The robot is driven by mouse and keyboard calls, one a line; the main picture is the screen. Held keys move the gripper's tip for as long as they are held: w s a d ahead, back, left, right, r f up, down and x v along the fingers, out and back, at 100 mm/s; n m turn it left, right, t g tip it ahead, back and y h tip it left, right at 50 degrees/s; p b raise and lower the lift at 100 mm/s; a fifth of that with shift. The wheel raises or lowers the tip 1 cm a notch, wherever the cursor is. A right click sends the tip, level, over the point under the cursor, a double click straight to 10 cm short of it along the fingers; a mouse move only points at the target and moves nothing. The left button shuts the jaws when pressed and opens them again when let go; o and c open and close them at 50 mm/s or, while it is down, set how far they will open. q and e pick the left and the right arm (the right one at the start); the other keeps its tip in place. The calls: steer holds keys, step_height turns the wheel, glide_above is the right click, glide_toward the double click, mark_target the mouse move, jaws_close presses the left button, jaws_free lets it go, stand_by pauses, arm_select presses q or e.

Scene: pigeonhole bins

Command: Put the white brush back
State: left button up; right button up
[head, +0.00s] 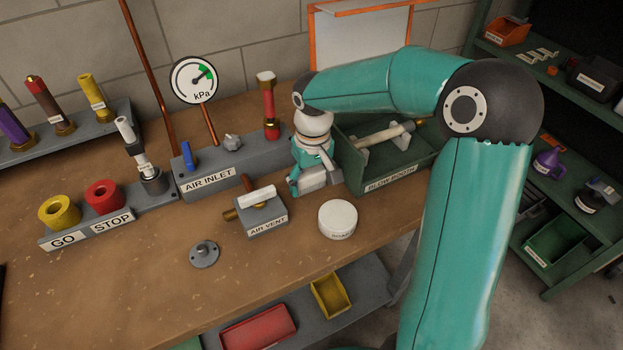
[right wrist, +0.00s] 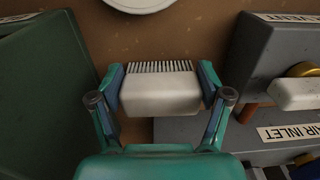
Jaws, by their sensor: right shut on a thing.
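The white brush (right wrist: 160,96) is a pale block with a row of thin bristles along its far edge in the right wrist view. My right gripper (right wrist: 160,82) is shut on it, one finger against each end. In the head view the right gripper (head: 311,178) is over the workbench, between the air inlet block (head: 215,172) and the green blow booth (head: 390,184). The brush (head: 320,180) shows there partly covered by the fingers. Whether it touches the bench is hard to tell. My left gripper is not in view.
The air vent block (head: 262,217) with a white-handled valve and a round white tin (head: 338,219) stand close by. A gauge (head: 195,79) stands behind. Green shelves (head: 575,110) with bins are at right. A lower shelf holds a red bin (head: 258,328) and a yellow bin (head: 330,295).

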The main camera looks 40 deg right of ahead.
mark_target(312, 175)
steer(key=shift+f+b, duration=0.3)
steer(key=shift+f, duration=0.05)
stand_by(0.3)
steer(key=o, duration=1.1)
steer(key=o, duration=0.3)
steer(key=shift+r+p, duration=3.2)
steer(key=shift+r, duration=0.8)
